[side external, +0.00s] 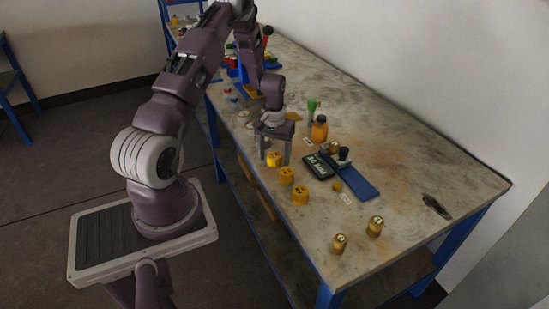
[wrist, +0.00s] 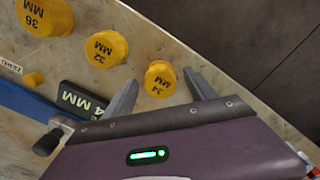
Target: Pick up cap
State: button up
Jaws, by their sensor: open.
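Three yellow caps stand in a row near the table's front edge. In the wrist view they read 34 MM (wrist: 160,79), 32 MM (wrist: 107,48) and 36 MM (wrist: 45,15). In the side view they are the cap nearest my gripper (side external: 274,159), the middle cap (side external: 286,175) and the front cap (side external: 300,196). My gripper (side external: 275,161) points down with its fingers apart at the nearest cap. In the wrist view my gripper (wrist: 161,76) has the 34 MM cap in line between its fingertips. I cannot tell whether a finger touches it. Nothing is held.
A dark display (side external: 318,166) and a blue plate (side external: 355,180) lie right of the caps, with a small yellow piece (side external: 337,187). An orange bottle (side external: 319,129) stands behind. Two brass-coloured pieces (side external: 375,227) (side external: 339,243) stand near the front. The right side is mostly clear.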

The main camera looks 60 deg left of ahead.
aim_at(277, 153)
jog(key=shift+f, duration=0.1)
jog(key=c, duration=1.4)
jog(key=r, duration=0.6)
jog(key=w+r, duration=0.1)
jog(key=r, duration=0.2)
jog(key=shift+a+r, duration=0.1)
jog(key=shift+r, duration=0.25)
jog(key=w+d, duration=0.2)
jog(key=w, duration=0.3)
jog(key=w+d+r, duration=0.1)
jog(key=w+d, duration=0.1)
jog(key=w, duration=0.4)
jog(key=w+d, duration=0.2)
jog(key=w, duration=0.4)
jog(key=shift+w+d+r, duration=0.1)
jog(key=shift+d+r, duration=0.15)
jog(key=shift+r, duration=0.1)
